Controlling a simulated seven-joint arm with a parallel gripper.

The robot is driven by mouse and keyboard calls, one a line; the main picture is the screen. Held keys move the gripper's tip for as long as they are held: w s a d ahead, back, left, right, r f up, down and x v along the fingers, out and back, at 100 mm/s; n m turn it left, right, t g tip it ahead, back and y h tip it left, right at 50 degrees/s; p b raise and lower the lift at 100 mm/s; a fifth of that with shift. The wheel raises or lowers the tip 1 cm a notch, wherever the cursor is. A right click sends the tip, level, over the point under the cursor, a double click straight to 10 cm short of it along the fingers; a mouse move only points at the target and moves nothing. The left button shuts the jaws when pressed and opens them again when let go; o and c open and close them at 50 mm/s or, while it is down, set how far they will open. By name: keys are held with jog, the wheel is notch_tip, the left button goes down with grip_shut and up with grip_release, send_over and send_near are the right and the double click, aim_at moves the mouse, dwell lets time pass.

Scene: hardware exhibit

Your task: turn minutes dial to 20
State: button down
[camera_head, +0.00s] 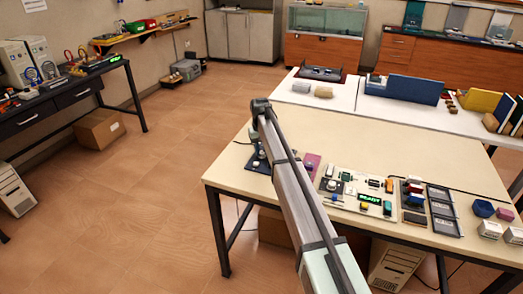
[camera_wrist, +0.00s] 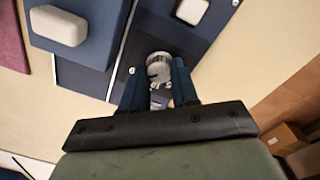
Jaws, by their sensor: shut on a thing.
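In the wrist view my gripper (camera_wrist: 159,82) has its two blue fingers on either side of a round grey-white knob (camera_wrist: 159,66), and it is shut on it. The knob stands on a dark blue panel (camera_wrist: 125,75). Its markings are too small to read, and I cannot tell its setting. In the head view the dark panel (camera_head: 262,167) shows at the left end of the near table, partly hidden behind my arm. My gripper is hidden there.
A purple piece (camera_head: 312,163) and a board with a green display (camera_head: 370,199) lie to the right on the beige table (camera_head: 375,135). A cardboard box (camera_wrist: 285,139) is below the table.

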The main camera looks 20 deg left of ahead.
dwell(0.3)
jog(key=c, duration=0.8)
grip_release()
jog(key=shift+c, duration=0.2)
notch_tip(320, 180, up, 14)
jog(key=shift+s+a, duration=0.15)
jog(key=shift+a, duration=0.05)
